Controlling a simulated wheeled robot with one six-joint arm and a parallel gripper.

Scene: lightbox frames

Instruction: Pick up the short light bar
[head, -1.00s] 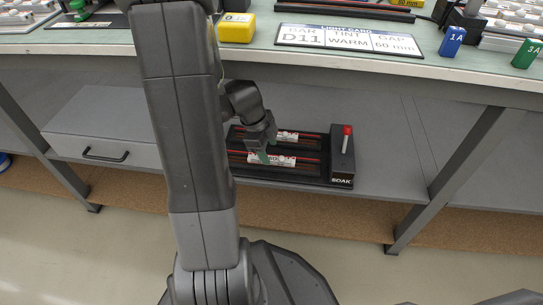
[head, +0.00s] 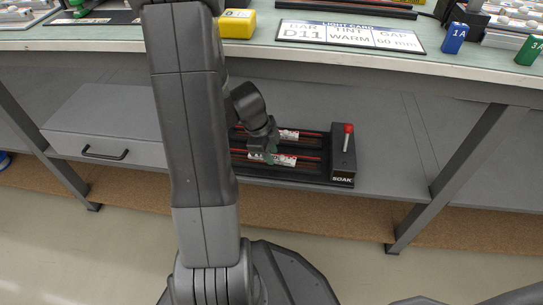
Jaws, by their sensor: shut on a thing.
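Two short light bars with white labels and red parts lie in the black rack marked SOAK (head: 342,180) on the shelf under the bench. The front light bar (head: 288,160) lies across the near slot, partly hidden by my gripper. The rear light bar (head: 290,135) is behind it. My gripper (head: 269,157) comes down from above at the front bar and is shut on it. The fingertips are small in the picture, and the bar's left part is partly hidden by my arm.
The bench top (head: 275,45) overhangs the shelf. A lever with a red knob (head: 348,129) stands at the rack's right end. A drawer (head: 105,135) is at left, and a bench leg (head: 450,175) at right. The light card (head: 350,36) lies above. The shelf right of the rack is clear.

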